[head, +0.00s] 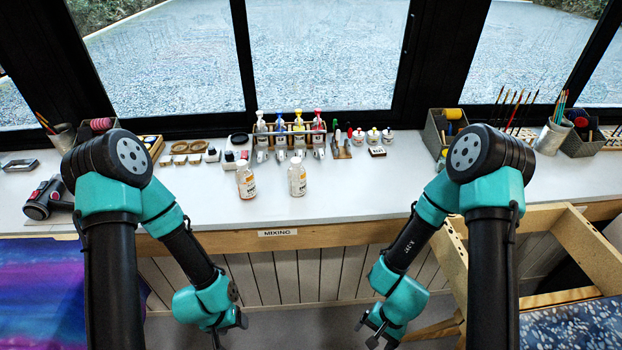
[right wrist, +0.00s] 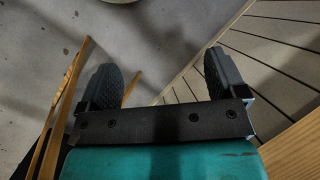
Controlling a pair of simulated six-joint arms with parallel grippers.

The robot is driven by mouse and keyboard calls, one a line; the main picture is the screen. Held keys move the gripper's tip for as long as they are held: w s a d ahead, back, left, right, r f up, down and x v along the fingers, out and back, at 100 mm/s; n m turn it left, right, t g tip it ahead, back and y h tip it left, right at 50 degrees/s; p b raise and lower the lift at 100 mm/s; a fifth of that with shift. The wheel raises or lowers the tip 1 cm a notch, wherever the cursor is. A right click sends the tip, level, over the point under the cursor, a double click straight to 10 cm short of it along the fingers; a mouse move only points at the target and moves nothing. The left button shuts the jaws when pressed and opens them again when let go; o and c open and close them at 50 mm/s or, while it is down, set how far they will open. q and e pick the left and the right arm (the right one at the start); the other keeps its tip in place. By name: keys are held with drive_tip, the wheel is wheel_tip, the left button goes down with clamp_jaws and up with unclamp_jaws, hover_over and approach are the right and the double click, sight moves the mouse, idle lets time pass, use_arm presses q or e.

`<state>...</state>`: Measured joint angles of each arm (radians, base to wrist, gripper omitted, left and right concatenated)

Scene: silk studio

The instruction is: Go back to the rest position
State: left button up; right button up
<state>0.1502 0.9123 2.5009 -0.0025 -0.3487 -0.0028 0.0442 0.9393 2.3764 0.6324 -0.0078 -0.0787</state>
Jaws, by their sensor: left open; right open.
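My left gripper (head: 228,332) hangs low in front of the bench in the head view, pointing down, with its tips partly cut off by the lower edge. My right gripper (head: 371,335) hangs at a similar height on the other side, also pointing down.
The white bench top (head: 350,200) holds two small labelled bottles, one left (head: 246,181) and one right (head: 297,178), and a rack (head: 290,132) of colour bottles. A wooden frame (head: 575,245) stands at right, and purple-blue cloth (head: 40,290) lies at left. The space between the grippers is clear.

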drive_tip(key=shift+w+d+f+n+t, duration=0.2)
drive_tip(key=shift+w+d+n+t, duration=0.3)
drive_tip(key=shift+d+n, duration=0.3)
drive_tip(key=shift+w+d+f+n+t, duration=0.2)
drive_tip(key=shift+w+d+n+t, duration=0.35)
drive_tip(key=shift+d+n, duration=0.25)
drive_tip(key=shift+w+d+f+n+t, duration=0.2)
drive_tip(key=shift+w+d+n+t, duration=0.15)
drive_tip(key=shift+w+d+n, duration=0.35)
drive_tip(key=shift+s, duration=0.1)
